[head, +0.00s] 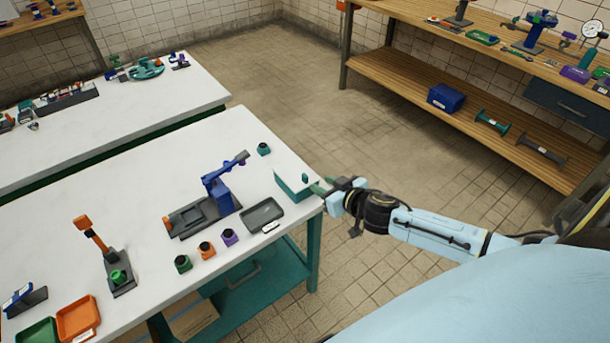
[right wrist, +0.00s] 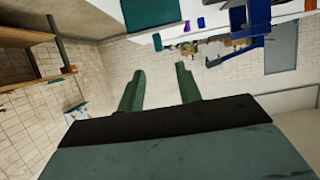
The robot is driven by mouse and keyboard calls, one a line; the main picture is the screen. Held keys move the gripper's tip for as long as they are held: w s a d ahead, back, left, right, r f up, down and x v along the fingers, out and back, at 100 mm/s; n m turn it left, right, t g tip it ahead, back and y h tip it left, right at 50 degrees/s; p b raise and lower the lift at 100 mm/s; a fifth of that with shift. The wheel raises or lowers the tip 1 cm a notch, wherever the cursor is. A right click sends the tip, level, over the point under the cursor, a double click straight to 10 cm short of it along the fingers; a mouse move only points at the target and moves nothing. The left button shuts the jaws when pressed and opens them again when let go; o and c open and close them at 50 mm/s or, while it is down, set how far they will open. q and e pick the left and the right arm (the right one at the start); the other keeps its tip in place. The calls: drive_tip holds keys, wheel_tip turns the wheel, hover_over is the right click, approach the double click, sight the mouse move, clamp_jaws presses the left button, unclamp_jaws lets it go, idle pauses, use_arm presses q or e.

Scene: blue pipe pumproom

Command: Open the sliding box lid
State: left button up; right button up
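The box (head: 290,187) is small and teal with a pale top, near the right corner of the white table. A small teal knob (head: 305,177) stands up on its lid; the lid looks shut. My right gripper (head: 321,187) is just right of the box, its green fingers pointing at it. Whether they touch the box I cannot tell. In the right wrist view the fingers (right wrist: 158,82) are apart with nothing between them. A teal block at the top of that view (right wrist: 152,12) looks like the box. My left gripper is not in view.
A dark grey tray (head: 262,214) lies in front of the box. A blue stand (head: 222,190) and a small green pot (head: 263,149) are left of and behind it. Small pots (head: 206,250) line the front. A wooden shelf bench (head: 450,100) stands beyond open floor.

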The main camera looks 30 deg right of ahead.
sight(305, 175)
drive_tip(key=b+x, duration=0.1)
drive_tip(key=x, duration=0.8)
drive_tip(key=shift+w+f, duration=0.2)
clamp_jaws()
